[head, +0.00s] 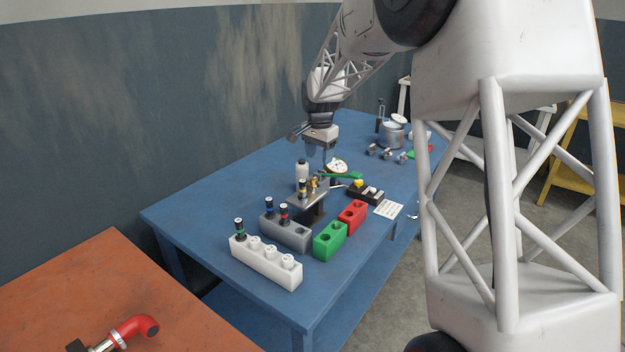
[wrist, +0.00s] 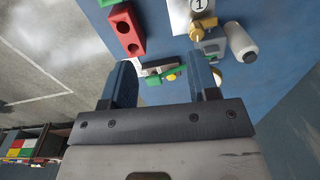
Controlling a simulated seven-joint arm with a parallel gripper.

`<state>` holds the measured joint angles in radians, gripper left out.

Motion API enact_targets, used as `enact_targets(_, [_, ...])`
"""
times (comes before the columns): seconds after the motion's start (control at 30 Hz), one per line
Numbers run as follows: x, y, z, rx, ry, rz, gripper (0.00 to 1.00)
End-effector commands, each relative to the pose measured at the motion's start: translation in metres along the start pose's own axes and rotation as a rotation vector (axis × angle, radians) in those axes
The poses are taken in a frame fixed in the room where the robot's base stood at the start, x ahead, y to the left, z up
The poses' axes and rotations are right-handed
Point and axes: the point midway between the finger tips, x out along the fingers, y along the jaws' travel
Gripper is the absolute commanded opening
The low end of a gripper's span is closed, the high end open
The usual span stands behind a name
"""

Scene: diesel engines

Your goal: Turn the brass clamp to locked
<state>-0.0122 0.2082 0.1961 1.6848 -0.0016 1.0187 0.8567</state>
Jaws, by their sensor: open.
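The brass clamp (head: 315,182) is a small gold-coloured piece on a grey metal stand (head: 306,196) near the middle of the blue table. In the wrist view the brass piece (wrist: 203,24) shows at the top, beside a round label marked 1. Whether its lever is at locked cannot be told. My gripper (head: 324,155) hangs above the table behind the stand, pointing down. In the wrist view its two fingers (wrist: 162,75) are apart and not on the brass piece, which lies beyond the right finger.
A white bottle (head: 302,170) stands close beside the clamp. A green-handled tool (head: 342,175) and a round dial (head: 336,166) lie nearby. Red (head: 352,215), green (head: 330,240), grey and white (head: 266,262) holed blocks stand in front. A metal pot (head: 393,135) is at the back. The table's left part is clear.

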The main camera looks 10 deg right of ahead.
Motion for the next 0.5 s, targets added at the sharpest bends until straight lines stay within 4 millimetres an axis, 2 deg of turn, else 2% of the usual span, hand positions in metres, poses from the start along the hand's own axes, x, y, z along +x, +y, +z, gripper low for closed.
enact_targets(0.03, [0.010,-0.010,-0.008,0.017,-0.005,0.005,0.55])
enact_targets(0.2, [0.035,-0.036,-0.029,0.077,-0.014,0.016,0.55])
enact_targets(0.5, [0.060,-0.060,-0.048,0.135,-0.021,0.025,0.55])
